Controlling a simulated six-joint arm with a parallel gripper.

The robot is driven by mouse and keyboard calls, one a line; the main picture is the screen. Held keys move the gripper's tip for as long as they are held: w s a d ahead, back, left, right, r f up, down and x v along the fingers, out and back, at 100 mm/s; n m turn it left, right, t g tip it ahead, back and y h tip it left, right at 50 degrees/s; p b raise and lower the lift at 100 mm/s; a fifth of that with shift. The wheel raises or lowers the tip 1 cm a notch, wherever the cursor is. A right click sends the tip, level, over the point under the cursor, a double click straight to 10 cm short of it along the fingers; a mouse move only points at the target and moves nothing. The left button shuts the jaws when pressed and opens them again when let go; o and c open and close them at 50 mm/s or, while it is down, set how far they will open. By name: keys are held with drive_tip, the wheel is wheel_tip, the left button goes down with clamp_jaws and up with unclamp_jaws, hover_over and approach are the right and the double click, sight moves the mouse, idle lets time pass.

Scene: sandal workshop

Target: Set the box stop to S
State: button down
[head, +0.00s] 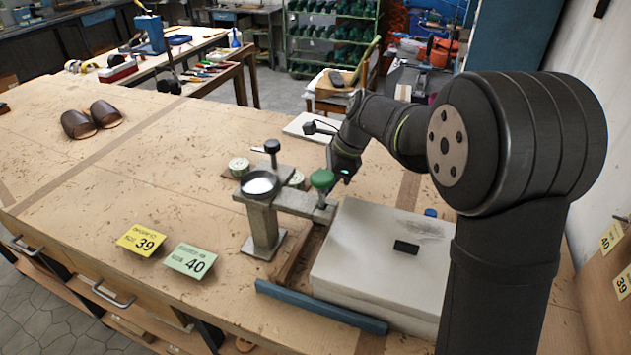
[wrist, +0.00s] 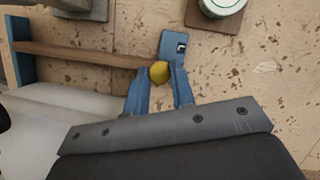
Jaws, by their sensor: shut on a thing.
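My gripper (wrist: 160,75) is shut on a small round yellow knob (wrist: 159,72), which sits between its two blue fingers. The knob is at the right end of a brown wooden rail (wrist: 90,54) in the wrist view. Touching or just beyond it is a blue-grey plate (wrist: 172,46) with a small dark and white mark; I cannot read a letter on it. The rail (head: 298,258) runs along the left side of a pale box (head: 350,270).
A blue bar (head: 320,306) lies across the rail's front end. A grey metal stand (head: 264,225) with a round cup stands close left of my gripper. The left bench is mostly clear, with brown sandals (head: 92,119).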

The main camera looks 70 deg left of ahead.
drive_tip(key=shift+w+d, duration=0.15)
drive_tip(key=shift+w, duration=0.05)
drive_tip(key=c, duration=1.2)
unclamp_jaws()
drive_tip(key=shift+c, duration=0.2)
drive_tip(key=v, duration=1.7)
drive_tip(key=shift+r, duration=0.2)
drive_tip(key=shift+f, duration=0.1)
